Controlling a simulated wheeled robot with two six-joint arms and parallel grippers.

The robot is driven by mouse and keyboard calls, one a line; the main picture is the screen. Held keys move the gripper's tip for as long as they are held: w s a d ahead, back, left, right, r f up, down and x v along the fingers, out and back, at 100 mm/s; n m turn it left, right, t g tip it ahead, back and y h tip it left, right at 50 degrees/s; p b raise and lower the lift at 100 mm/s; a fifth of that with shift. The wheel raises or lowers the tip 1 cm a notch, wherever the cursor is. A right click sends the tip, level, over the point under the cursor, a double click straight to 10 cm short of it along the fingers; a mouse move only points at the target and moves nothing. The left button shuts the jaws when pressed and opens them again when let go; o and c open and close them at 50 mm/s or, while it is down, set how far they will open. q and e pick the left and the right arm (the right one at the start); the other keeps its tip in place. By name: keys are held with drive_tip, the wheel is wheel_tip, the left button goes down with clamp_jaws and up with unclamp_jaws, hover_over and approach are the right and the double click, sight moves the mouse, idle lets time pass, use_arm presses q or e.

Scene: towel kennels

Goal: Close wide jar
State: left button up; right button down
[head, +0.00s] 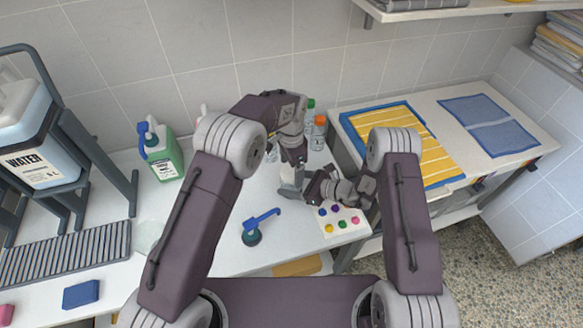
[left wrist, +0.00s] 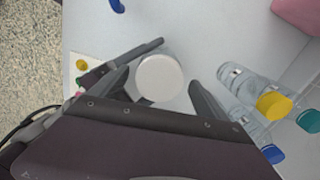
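The wide jar (head: 291,182) stands on the white table, mostly hidden behind my grippers in the head view. In the left wrist view its round white lid (left wrist: 160,78) is seen from above, with a clear body edge around it; I cannot tell whether the lid is screwed tight. My left gripper (head: 293,163) points down over the jar. Its fingers (left wrist: 160,82) are spread on either side of the lid with small gaps. My right gripper (head: 307,192) comes in low from the right beside the jar. One dark finger reaches along its side; whether it grips is hidden.
Clear bottles with yellow (left wrist: 274,105) and blue caps stand close by. A green jug (head: 163,158), a blue-handled tool (head: 255,228) and an orange-capped bottle (head: 319,132) are around. A card with coloured dots (head: 342,220) lies right of the jar. The front table is mostly clear.

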use_arm(q)
wheel_tip(320, 180, up, 12)
idle(0.6)
use_arm(e)
drive_tip(key=shift+c, duration=0.8)
unclamp_jaws()
use_arm(q)
drive_tip(key=shift+f+b, duration=0.35)
use_arm(e)
drive_tip(key=v, duration=0.9)
